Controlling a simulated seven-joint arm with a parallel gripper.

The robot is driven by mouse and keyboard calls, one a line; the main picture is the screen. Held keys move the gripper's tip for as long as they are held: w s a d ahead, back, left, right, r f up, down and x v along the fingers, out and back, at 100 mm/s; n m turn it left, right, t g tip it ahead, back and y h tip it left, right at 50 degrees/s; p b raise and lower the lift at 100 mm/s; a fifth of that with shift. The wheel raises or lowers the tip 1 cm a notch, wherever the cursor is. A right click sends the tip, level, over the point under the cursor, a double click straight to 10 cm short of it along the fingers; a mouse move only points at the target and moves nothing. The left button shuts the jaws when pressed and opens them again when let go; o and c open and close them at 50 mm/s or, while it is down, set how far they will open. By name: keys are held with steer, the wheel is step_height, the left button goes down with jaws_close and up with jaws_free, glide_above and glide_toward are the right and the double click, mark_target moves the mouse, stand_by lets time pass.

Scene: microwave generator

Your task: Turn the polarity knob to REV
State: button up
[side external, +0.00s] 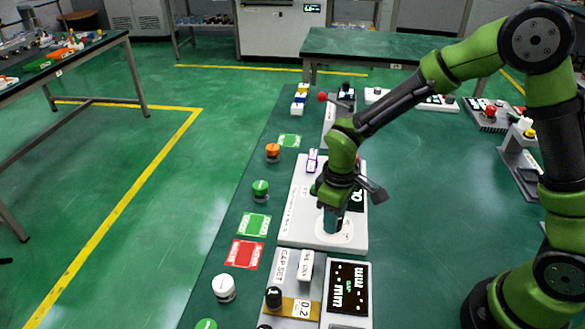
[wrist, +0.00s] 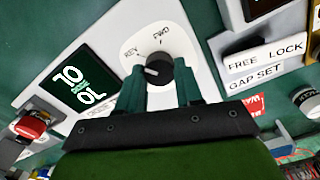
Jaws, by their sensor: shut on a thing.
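The polarity knob (wrist: 160,72) is a round black knob with a pale grey mark. It sits on a white dial plate (wrist: 182,42) with REV printed at its upper left and FWD above it. The pale mark lies on the knob's left side, roughly on the REV side; its exact setting is hard to tell. My gripper (wrist: 159,76) is shut on the knob, one dark green finger on each side. In the side view my gripper (side external: 333,212) points down at the front part of the white panel (side external: 299,212) and hides the knob.
A dark display (wrist: 78,83) is beside the dial. The gap-set panel (side external: 294,284), with FREE and LOCK labels in the wrist view, stands close in front. Green (side external: 260,190), orange (side external: 272,152) and white (side external: 224,288) buttons line the table's left edge. Open green table lies right of the panel.

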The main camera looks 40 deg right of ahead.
steer(key=o, duration=1)
steer(key=shift+o, duration=0.2)
step_height(320, 180, up, 17)
steer(key=s+d+r+m+t+y, duration=0.1)
steer(key=s+d+r+m+t, duration=0.1)
steer(key=s, duration=0.4)
steer(key=s+d+r+m+t+y, duration=0.1)
steer(key=s+d+r+m+t, duration=0.1)
steer(key=s+d+m+t, duration=0.3)
steer(key=shift+s+d+r+m, duration=0.25)
steer(key=shift+s+m, duration=0.65)
steer(key=shift+s, duration=0.3)
